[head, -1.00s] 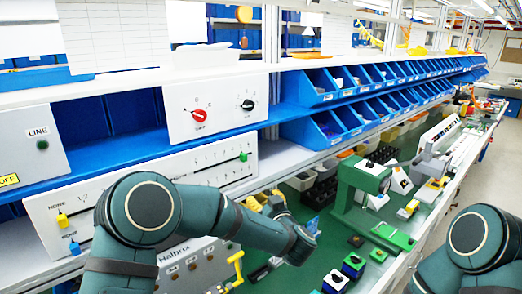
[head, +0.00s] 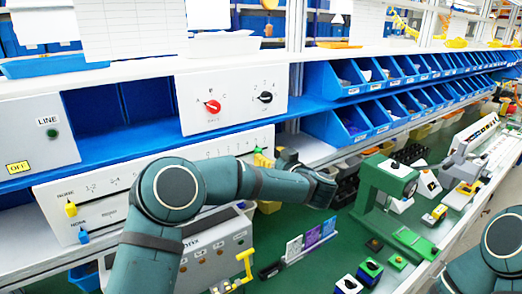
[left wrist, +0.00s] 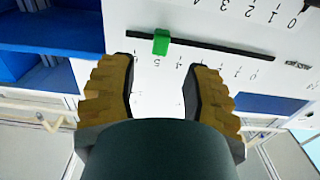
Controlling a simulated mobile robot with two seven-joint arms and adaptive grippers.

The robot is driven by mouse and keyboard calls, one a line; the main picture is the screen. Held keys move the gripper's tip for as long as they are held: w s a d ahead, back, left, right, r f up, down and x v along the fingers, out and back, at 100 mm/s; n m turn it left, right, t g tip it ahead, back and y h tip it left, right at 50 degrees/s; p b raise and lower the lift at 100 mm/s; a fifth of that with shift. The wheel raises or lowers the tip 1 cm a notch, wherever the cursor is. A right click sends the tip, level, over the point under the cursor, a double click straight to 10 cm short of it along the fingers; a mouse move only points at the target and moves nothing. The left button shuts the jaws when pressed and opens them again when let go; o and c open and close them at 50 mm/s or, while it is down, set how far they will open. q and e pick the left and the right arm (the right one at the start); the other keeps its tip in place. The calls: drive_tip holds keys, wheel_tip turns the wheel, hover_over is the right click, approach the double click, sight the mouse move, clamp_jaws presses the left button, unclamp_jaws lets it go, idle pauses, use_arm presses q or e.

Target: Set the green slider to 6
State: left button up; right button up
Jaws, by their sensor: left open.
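The green slider (head: 262,158) is a knob near the right end of the long upper slot on the white slider panel (head: 110,212). In the left wrist view the green slider (left wrist: 161,42) sits on the black slot, close to an upside-down numeral that looks like 5. My left gripper (left wrist: 158,82) is open and empty there, its fingers spread below the slider with the knob ahead of the gap between them. In the head view the left gripper (head: 284,160) is close to the slider, small and partly hidden. My right gripper is out of view.
A yellow slider (head: 71,209) and a blue slider (head: 84,237) are at the panel's left. A panel with a red knob (head: 212,106) and a black knob (head: 265,97) stands above. Blue bins (head: 345,126) are to the right. A green machine (head: 385,185) stands on the bench.

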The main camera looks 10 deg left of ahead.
sight(260, 150)
use_arm(q)
drive_tip(key=shift+x, duration=2.25)
clamp_jaws()
